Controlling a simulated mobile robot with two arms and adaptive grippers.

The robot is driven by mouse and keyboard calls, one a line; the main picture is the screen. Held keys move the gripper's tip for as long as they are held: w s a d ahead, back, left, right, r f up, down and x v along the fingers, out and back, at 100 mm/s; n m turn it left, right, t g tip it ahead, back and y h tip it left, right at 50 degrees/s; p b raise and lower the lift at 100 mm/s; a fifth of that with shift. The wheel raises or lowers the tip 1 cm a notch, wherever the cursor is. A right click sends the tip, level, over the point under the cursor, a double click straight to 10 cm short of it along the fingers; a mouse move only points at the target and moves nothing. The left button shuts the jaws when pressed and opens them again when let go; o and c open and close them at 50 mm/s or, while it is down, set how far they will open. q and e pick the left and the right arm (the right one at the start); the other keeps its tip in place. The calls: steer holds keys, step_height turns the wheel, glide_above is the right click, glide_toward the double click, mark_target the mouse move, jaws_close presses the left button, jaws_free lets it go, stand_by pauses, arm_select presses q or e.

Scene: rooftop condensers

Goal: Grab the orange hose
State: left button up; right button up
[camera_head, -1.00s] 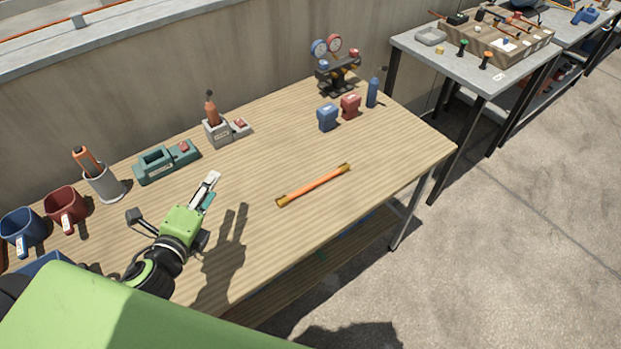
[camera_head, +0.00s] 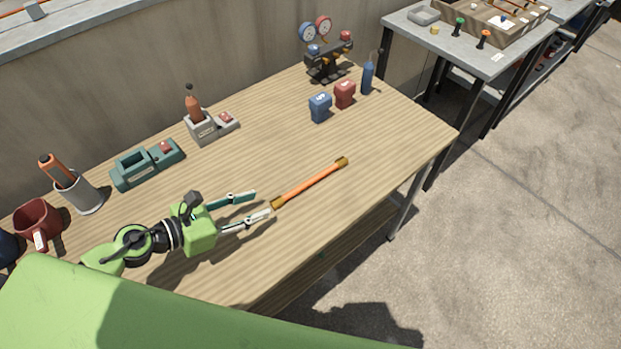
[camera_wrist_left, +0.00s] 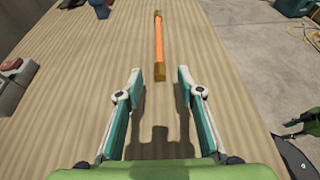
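The orange hose (camera_head: 309,184) is a short straight tube with brass-coloured ends. My left gripper (camera_head: 262,204) is open and empty. In the left wrist view the gap between the two fingers (camera_wrist_left: 159,80) lines up with the hose.
The wooden table (camera_head: 330,220) is bare around the hose. Behind stand a gauge set (camera_head: 328,55), a blue block (camera_head: 320,107), a red block (camera_head: 345,94), a blue bottle (camera_head: 368,77), a grey holder (camera_head: 203,129) and a teal holder (camera_head: 147,166). A cup (camera_head: 82,195) and red mug (camera_head: 38,222) are left.

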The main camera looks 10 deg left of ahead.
mark_target(279, 199)
arm_select(q)
steer(key=shift+p+x, duration=0.35)
steer(key=shift+x, duration=0.7)
steer(key=shift+w+d+f, duration=0.25)
steer(key=shift+w+d, duration=0.1)
steer(key=shift+w, duration=0.1)
steer(key=x, duration=0.2)
steer(key=p+x, duration=0.1)
steer(key=x, duration=0.2)
steer(key=shift+a+f, duration=0.15)
steer(key=shift+f, duration=0.2)
steer(key=shift+s, duration=0.1)
jaws_close()
